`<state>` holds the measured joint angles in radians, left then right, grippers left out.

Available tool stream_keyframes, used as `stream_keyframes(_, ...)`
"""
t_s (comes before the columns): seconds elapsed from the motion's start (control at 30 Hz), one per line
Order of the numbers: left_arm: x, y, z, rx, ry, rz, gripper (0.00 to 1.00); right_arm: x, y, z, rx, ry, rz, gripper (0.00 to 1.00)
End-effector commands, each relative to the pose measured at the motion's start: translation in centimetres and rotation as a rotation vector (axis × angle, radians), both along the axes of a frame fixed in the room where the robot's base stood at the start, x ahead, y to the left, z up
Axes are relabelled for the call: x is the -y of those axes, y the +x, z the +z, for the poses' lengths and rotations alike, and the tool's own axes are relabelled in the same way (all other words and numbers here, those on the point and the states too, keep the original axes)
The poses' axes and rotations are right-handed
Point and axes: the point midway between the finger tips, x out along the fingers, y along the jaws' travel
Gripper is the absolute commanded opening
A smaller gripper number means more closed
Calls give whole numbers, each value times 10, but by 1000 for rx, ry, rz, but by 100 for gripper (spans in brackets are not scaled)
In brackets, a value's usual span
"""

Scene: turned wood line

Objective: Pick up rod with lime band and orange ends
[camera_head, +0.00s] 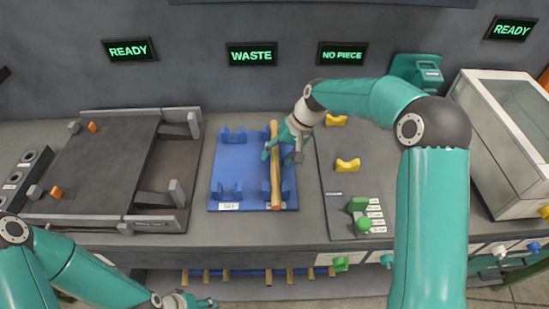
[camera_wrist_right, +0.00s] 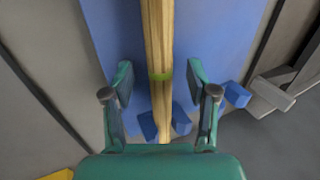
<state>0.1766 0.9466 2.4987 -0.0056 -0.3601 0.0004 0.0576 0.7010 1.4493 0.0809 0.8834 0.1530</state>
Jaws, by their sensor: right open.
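The wooden rod (camera_head: 275,185) lies in the right-hand blue cradles of a blue board (camera_head: 233,165), its length running away from me. My left gripper (camera_head: 190,301) is low at the bottom edge, too small to read.
A dark tray fixture (camera_head: 100,165) stands left of the board. A grey panel with yellow cradles (camera_head: 347,165) and a green knob (camera_head: 363,224) is to the right, beside a white glass-topped case (camera_head: 510,130). Several rods (camera_head: 268,277) show below the counter's front edge.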

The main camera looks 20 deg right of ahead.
Motion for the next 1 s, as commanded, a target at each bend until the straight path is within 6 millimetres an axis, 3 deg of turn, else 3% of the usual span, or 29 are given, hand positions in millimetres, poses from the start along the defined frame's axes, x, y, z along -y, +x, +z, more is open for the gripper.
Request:
stream_keyframes(0.17,0,0,0,0,0,0,56,0,0,0,0,0,0,55)
stream_keyframes(0.5,0,0,0,0,0,0,56,0,0,0,0,0,-1,0)
stream_keyframes(1.0,0,0,-2,0,0,0,56,0,1,9,2,0,-1,0)
